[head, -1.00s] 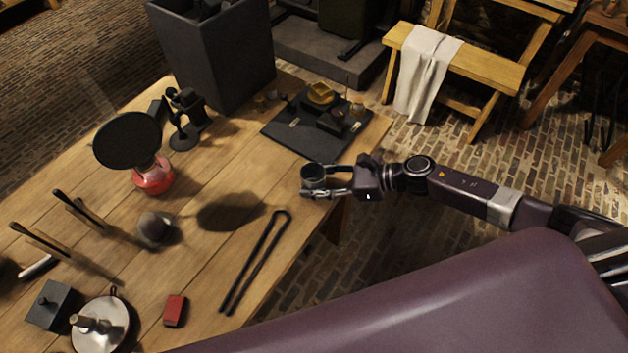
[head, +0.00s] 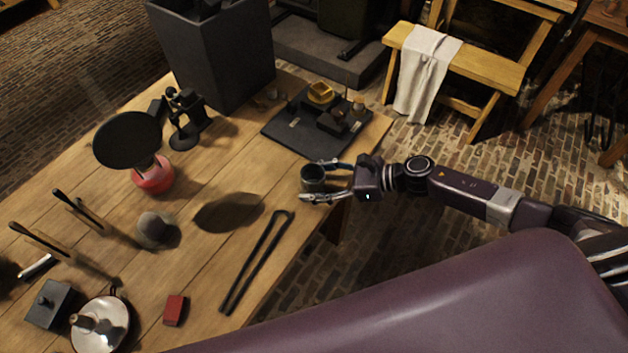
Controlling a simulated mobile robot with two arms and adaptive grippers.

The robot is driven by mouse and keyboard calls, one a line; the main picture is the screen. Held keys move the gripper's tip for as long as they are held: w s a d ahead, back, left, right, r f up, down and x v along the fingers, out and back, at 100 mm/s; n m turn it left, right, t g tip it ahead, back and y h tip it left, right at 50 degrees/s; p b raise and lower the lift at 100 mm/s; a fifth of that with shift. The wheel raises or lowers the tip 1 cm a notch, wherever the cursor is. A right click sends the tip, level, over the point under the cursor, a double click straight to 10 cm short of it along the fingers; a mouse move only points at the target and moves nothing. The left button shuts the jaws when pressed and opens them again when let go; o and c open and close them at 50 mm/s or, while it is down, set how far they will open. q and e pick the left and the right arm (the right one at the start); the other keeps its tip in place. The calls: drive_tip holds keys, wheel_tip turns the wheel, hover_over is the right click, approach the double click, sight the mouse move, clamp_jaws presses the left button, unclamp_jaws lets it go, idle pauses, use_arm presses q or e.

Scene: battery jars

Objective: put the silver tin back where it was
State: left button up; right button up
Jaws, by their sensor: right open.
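A small dark grey, metallic-looking tin (head: 313,180) stands upright at the right edge of the table, and I take it to be the silver tin. My right gripper (head: 322,181) comes in from the right with its fingers open on either side of the tin, one behind it and one in front. I cannot tell whether a finger still touches it. My left gripper is not in view.
Black tongs (head: 257,262) lie in front of the tin. A dark tray (head: 285,140) with a small brass pan (head: 320,93) sits behind it. A tall dark bin (head: 215,60) stands at the back.

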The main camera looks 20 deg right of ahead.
drive_tip(key=b+v, duration=0.3)
drive_tip(key=v, duration=0.9)
drive_tip(key=shift+w+r, duration=0.1)
